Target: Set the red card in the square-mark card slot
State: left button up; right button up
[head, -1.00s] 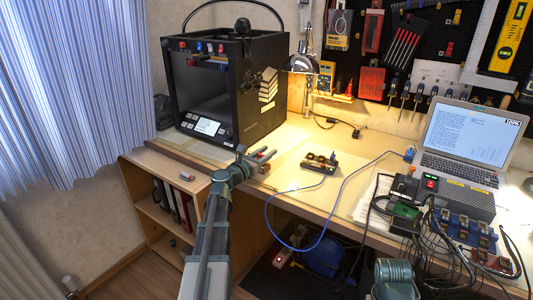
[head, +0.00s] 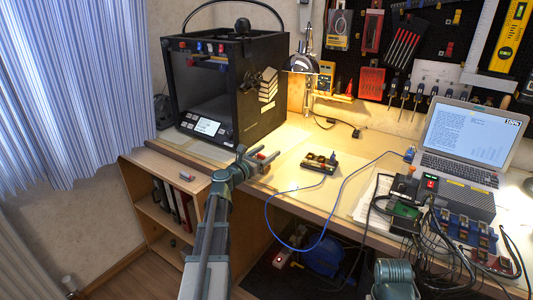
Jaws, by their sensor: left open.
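My left gripper (head: 256,161) is open above the bench's front left edge, in front of the printer. A small red piece, perhaps the red card (head: 261,156), shows at its fingers; I cannot tell whether it lies between them or beyond them. A small dark block (head: 319,162) with light and red parts sits on the bench to the right of the gripper, apart from it. It may hold the card slots, but a square mark is too small to make out.
A black 3D printer (head: 230,90) stands behind the left gripper. A blue cable (head: 342,205) loops over the bench edge. A laptop (head: 470,137) and tangled dark cables crowd the right. A small red-and-white item (head: 187,177) lies on the low shelf unit's top (head: 160,167).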

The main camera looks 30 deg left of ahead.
pick_arm(q)
jog(key=s+a, duration=0.2)
jog(key=s, duration=1.1)
jog(key=shift+s, duration=0.35)
